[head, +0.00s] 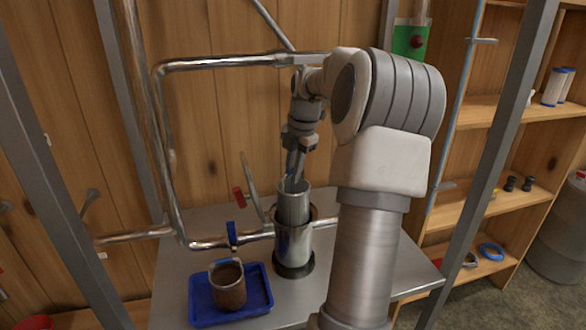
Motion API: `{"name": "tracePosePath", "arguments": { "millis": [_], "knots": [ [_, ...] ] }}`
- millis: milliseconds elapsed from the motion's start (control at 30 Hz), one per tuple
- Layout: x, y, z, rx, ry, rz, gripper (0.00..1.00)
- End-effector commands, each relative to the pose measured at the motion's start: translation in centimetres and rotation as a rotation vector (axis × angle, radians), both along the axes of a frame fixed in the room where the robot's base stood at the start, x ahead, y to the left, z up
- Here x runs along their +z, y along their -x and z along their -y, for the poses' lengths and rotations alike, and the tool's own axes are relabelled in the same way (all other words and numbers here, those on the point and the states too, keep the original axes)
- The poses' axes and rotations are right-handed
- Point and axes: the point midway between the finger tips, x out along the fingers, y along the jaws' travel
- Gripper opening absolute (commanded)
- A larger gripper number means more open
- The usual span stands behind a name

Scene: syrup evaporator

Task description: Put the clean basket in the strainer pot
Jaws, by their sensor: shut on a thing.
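The clean basket (293,208) is a light grey metal cylinder, upright in the mouth of the strainer pot (293,246). Its lower part is hidden inside the pot and its upper part stands above the rim. My gripper (292,180) points down at the basket's top and is shut on it; the fingertips are small and partly hidden. The pot is a shiny metal cylinder on a dark round base, joined to a pipe at its left. I cannot tell whether the basket touches the pot's bottom.
A brown-stained basket (228,288) stands in a blue tray (262,301) at the front left of the grey table (350,270). A blue valve handle (231,234) and a red-ended lever (238,197) are left of the pot. Pipes (165,150) and steel posts surround the table.

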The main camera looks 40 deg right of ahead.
Motion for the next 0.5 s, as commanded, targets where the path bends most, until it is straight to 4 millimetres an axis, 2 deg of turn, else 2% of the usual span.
{"name": "tracePosePath", "arguments": {
  "millis": [500],
  "knots": [
    [-4.4,0.0,-0.1,0.001,-0.001,0.0,0.0]
  ]
}}
